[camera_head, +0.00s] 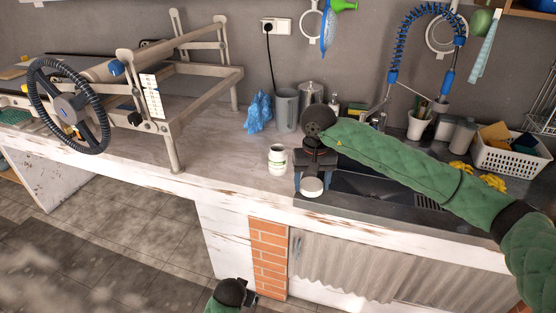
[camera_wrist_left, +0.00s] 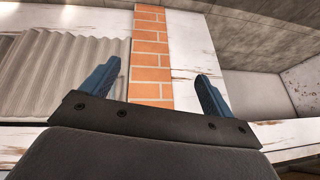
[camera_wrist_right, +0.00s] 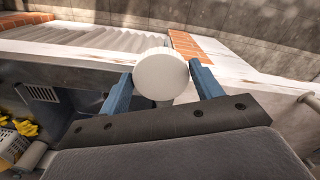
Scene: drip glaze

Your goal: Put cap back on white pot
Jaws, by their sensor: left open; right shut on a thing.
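The white pot (camera_head: 277,160) stands upright on the worktop, left of the sink. Its top looks dark and open, and it has a greenish label. My right gripper (camera_head: 314,174) is shut on a round white cap (camera_head: 312,187), just right of the pot and apart from it, near the counter's front edge. In the right wrist view the cap (camera_wrist_right: 160,73) sits between the two blue fingers. My left gripper (camera_head: 250,297) is low in front of the counter, by the brick pillar. In the left wrist view its fingers (camera_wrist_left: 155,88) are apart with nothing between them.
A grey cylinder (camera_head: 287,110) and a blue crumpled cloth (camera_head: 258,113) stand behind the pot. The dark sink (camera_head: 365,187) lies under my right arm. A slab-roller frame (camera_head: 172,110) with a wheel occupies the left worktop. The worktop left of the pot is clear.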

